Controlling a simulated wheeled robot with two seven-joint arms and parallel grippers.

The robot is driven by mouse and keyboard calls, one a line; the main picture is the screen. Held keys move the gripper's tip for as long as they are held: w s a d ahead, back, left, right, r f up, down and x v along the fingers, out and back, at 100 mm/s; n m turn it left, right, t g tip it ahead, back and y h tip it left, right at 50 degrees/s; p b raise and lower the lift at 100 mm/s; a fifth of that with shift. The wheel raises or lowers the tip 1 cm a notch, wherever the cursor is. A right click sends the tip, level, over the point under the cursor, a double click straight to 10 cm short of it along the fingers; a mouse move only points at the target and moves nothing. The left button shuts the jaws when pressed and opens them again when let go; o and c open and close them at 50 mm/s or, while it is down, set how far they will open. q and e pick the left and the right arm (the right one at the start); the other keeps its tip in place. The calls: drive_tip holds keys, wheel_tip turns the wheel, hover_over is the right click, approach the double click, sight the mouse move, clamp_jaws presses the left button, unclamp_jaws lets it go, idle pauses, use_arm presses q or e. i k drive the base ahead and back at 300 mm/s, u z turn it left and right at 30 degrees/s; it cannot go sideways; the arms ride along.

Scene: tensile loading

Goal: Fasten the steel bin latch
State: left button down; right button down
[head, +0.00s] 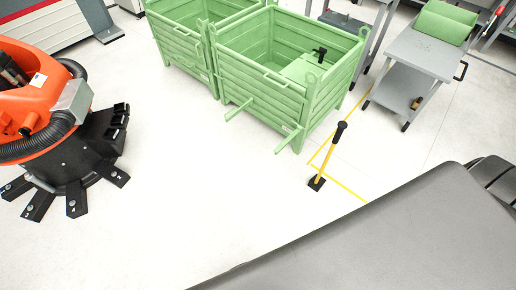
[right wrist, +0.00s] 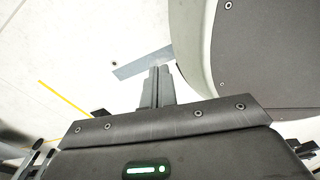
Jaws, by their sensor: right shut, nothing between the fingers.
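A green steel bin (head: 258,92) stands on the floor at the upper middle of the head view, its top open. Two thin green bars (head: 239,108) (head: 289,138) stick out from its near side. I cannot tell which part of the bin is the latch. My right gripper (right wrist: 158,72) shows in the right wrist view, its two grey fingers closed together and empty above the pale floor. The bin does not show in that view. My left gripper is in neither view.
A second green bin (head: 183,42) stands left of the first. An orange robot arm (head: 35,95) on a black base is at the left. A yellow post (head: 325,160) with black ends stands near the bin. A grey cart (head: 424,52) is upper right. The middle floor is clear.

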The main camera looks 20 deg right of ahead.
sight(282, 145)
drive_tip(key=u, duration=0.15)
drive_tip(key=i, duration=0.75)
drive_tip(key=z, duration=0.75)
drive_tip(key=i, duration=0.45)
drive_tip(key=z, duration=0.5)
